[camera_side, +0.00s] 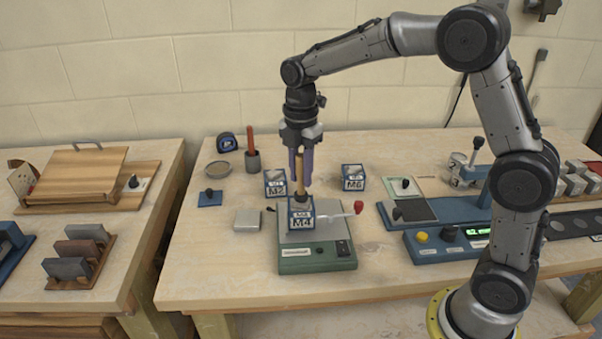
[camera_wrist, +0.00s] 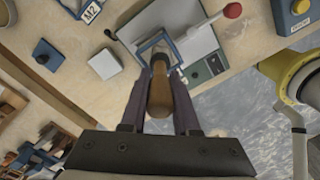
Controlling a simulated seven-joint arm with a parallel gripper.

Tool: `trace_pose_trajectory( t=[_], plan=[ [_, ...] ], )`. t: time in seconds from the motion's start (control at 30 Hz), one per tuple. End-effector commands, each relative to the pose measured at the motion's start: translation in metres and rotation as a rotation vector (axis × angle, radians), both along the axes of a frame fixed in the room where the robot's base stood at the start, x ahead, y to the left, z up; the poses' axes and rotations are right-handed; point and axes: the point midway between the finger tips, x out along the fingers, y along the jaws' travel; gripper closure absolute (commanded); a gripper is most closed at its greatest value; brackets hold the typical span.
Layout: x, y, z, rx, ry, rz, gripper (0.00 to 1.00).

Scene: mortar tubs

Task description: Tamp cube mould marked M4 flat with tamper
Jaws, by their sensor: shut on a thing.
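The cube mould marked M4 (camera_side: 301,222) is a blue-edged open box standing on a grey-topped green machine (camera_side: 318,252). Its blue rim also shows in the wrist view (camera_wrist: 148,45). My gripper (camera_side: 301,182) points straight down above it, shut on the wooden handle of the tamper (camera_side: 300,170). The handle also shows between my fingers in the wrist view (camera_wrist: 160,95). The tamper stands upright, its lower end at the mould's mouth. I cannot tell whether it touches the filling, which is hidden.
A lever with a red knob (camera_side: 358,207) sits beside M4. Mould M2 (camera_side: 275,183) stands behind left, mould M6 (camera_side: 353,177) behind right. A pale square block (camera_side: 247,220) lies left of the machine. A blue device with a green display (camera_side: 460,237) stands to the right.

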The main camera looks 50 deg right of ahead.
Motion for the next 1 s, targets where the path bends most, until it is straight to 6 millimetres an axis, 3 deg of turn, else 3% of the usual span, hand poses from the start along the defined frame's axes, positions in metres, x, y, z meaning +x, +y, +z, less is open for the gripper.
trace_pose_trajectory(
  t=[1.0],
  plan=[
    [0.0,0.0,-0.013,0.0,-0.003,0.0,1.0]
  ],
)
